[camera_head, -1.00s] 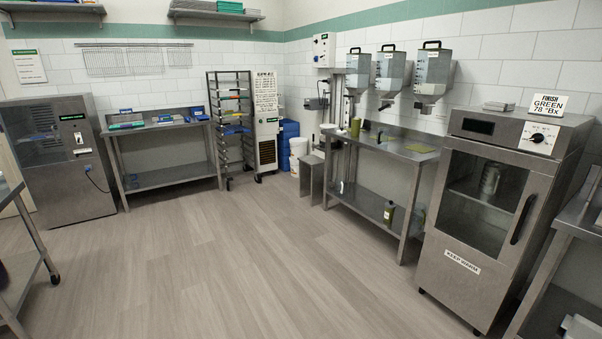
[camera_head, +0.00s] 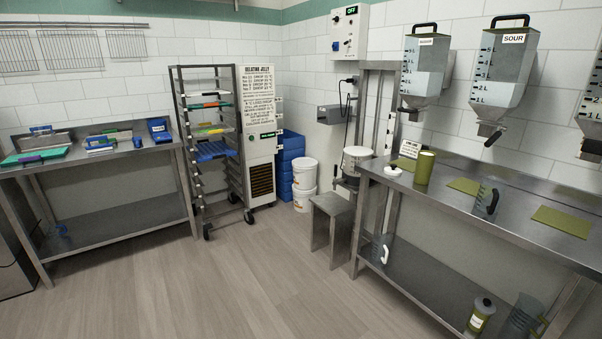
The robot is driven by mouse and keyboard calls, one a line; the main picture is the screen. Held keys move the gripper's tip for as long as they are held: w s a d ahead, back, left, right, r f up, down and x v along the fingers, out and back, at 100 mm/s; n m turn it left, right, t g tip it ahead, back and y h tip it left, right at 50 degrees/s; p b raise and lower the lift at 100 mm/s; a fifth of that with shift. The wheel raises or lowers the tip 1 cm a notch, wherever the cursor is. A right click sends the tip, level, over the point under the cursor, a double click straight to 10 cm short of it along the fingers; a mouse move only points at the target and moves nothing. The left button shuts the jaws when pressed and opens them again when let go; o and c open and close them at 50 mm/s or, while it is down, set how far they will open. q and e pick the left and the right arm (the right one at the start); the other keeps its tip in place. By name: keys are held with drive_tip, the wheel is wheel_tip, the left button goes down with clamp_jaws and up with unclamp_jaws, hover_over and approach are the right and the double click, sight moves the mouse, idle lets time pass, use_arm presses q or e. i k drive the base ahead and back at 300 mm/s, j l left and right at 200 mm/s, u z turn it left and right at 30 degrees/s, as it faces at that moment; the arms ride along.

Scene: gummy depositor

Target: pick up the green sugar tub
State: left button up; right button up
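An olive-green cylindrical tub (camera_head: 425,168) stands upright on the steel bench (camera_head: 480,205) at the right, near the bench's left end. A second olive-green container (camera_head: 479,316) with a pale label and dark lid stands on the bench's lower shelf (camera_head: 425,292). I cannot read its label, so I cannot tell which one is the sugar tub. Neither of my grippers is in view.
On the bench are green mats (camera_head: 561,221) and a clear jug (camera_head: 487,200). Hoppers (camera_head: 502,72) hang above it. A small steel stand (camera_head: 332,220), white buckets (camera_head: 304,185) and a tray rack (camera_head: 210,150) stand further left. The floor (camera_head: 220,285) ahead is clear.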

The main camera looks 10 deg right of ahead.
sight(426, 159)
drive_tip(key=i+z, duration=0.1)
drive_tip(key=i, duration=0.5)
drive_tip(key=i+j+z, duration=0.1)
drive_tip(key=i, duration=0.45)
drive_tip(key=i+j, duration=0.15)
drive_tip(key=i, duration=0.45)
drive_tip(key=l+z, duration=0.05)
